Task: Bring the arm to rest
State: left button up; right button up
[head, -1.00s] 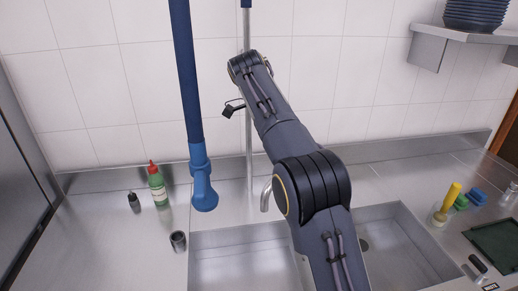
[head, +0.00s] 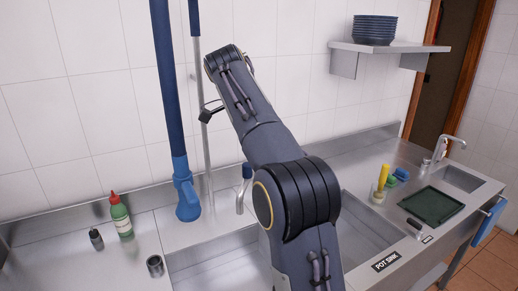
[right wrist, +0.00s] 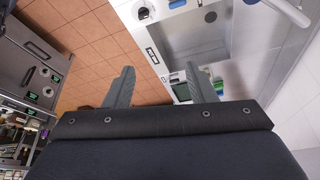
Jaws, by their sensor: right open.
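My arm (head: 270,150) rises from the bottom of the head view, bent at a thick black joint, and reaches up and left in front of the tiled wall. The hand at its far end is not clearly visible there. In the right wrist view my right gripper (right wrist: 162,88) is open, its two grey fingers apart with nothing between them. Beyond the fingers lie the tiled floor and a counter edge. My left gripper is in neither view.
A steel counter holds a sink (head: 230,268), a green bottle (head: 121,217), a dark small bottle (head: 96,239), a metal cup (head: 155,266) and a dark green tray (head: 431,205). A blue hose (head: 168,100) hangs left of my arm. A shelf (head: 388,47) carries blue plates (head: 374,29).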

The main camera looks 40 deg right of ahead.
jog(key=shift+w, duration=0.15)
jog(key=s+a+f+n+t+y+b, duration=0.1)
jog(key=s+f+n+t+y+b, duration=0.3)
jog(key=s+f+n, duration=0.6)
jog(key=s+a+f+n+t+y, duration=0.3)
jog(key=s+a+f+n, duration=0.8)
jog(key=a+f, duration=0.5)
jog(key=shift+s+a+y, duration=0.4)
jog(key=shift+s+a, duration=0.35)
jog(key=shift+s, duration=0.4)
